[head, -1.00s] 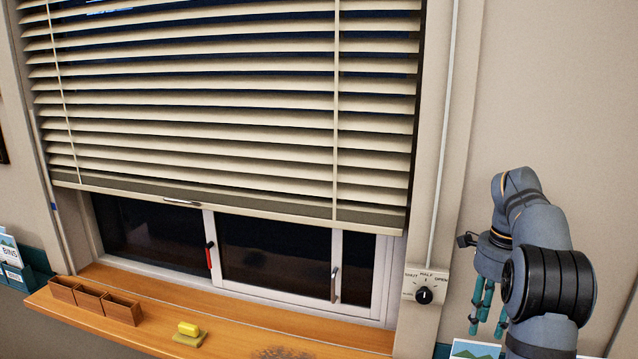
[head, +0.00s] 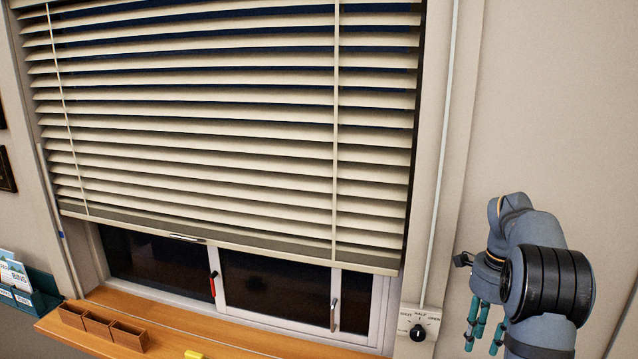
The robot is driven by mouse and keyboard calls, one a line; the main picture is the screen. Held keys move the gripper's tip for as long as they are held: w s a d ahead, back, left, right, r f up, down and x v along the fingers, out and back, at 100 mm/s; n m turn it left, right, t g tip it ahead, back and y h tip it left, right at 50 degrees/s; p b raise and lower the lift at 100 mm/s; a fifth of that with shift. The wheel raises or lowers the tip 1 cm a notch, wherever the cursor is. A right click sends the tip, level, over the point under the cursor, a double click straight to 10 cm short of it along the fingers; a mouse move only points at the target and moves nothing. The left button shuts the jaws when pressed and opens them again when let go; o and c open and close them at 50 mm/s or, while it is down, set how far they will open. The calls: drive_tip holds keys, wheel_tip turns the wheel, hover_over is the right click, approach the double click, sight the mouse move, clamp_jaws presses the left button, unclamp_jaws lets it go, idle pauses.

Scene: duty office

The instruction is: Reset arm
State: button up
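My gripper (head: 484,330) hangs at the lower right in the head view, its teal fingers pointing down. The fingers look apart, with nothing seen between them. My grey arm with its black joint comes in from the lower right and partly covers the gripper. The gripper is in front of bare wall, to the right of the control knob (head: 418,332) in the picture. The venetian blind (head: 230,130) hangs over most of the window, its bottom rail (head: 185,238) tilted in the picture. The lower window panes show beneath it.
A wooden sill (head: 195,332) runs below the window, with small wooden boxes (head: 98,325) at its left. A yellow item (head: 194,354) on it is cut off by the frame's bottom edge. A teal leaflet holder (head: 40,300) is at far left. The wall above my arm is clear.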

drive_tip(key=s+a+f+n+b, duration=0.4)
drive_tip(key=a+n, duration=0.2)
drive_tip(key=s+a+f+n+b, duration=0.4)
drive_tip(key=a+n+b, duration=0.1)
drive_tip(key=a+n, duration=0.1)
drive_tip(key=shift+s+a+b, duration=0.25)
drive_tip(key=shift+a+b, duration=0.05)
drive_tip(key=shift+a, duration=0.05)
drive_tip(key=shift+a, duration=0.1)
